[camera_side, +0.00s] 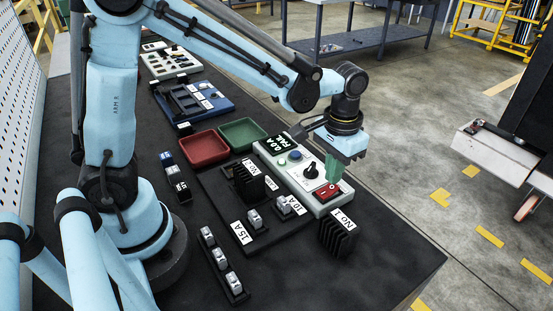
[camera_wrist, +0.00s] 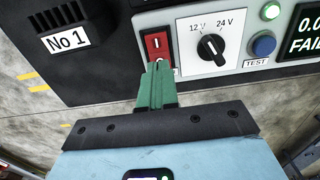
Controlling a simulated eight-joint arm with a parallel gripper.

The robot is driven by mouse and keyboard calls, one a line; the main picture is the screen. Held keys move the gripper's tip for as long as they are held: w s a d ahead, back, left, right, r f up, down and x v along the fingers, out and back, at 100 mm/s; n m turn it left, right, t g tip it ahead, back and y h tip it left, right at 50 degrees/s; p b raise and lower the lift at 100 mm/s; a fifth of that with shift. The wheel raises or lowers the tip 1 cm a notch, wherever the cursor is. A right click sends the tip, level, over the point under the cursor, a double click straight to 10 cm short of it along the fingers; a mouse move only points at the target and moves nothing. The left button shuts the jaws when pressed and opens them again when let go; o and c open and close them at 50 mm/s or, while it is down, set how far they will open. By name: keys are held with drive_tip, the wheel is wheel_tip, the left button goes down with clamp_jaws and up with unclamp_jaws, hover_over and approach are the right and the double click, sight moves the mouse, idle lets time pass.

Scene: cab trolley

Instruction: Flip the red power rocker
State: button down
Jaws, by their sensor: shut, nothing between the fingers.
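The red power rocker (camera_side: 325,192) sits at the near end of a light grey test panel (camera_side: 318,208). In the wrist view the rocker (camera_wrist: 157,43) shows a white line mark on its upper half. Its lower half, with part of a round mark, is partly hidden by my fingertips. My gripper (camera_side: 332,182) points down at the rocker, its green fingers together and empty. In the wrist view the fingertips (camera_wrist: 157,66) overlap the rocker's lower edge. I cannot tell whether they touch it.
A black finned block labelled No 1 (camera_side: 338,238) stands close by. Red (camera_side: 204,149) and green (camera_side: 243,134) trays lie further back.

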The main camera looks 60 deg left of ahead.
sight(327, 188)
drive_tip(key=shift+f, duration=1)
idle(0.3)
drive_tip(key=shift+r, duration=3.55)
drive_tip(key=shift+s+a, duration=0.1)
drive_tip(key=s+a+r+t, duration=0.2)
drive_tip(key=s+a+t, duration=0.5)
drive_tip(key=s, duration=0.1)
drive_tip(key=shift+s+a+r, duration=0.15)
drive_tip(key=shift+s+a, duration=0.05)
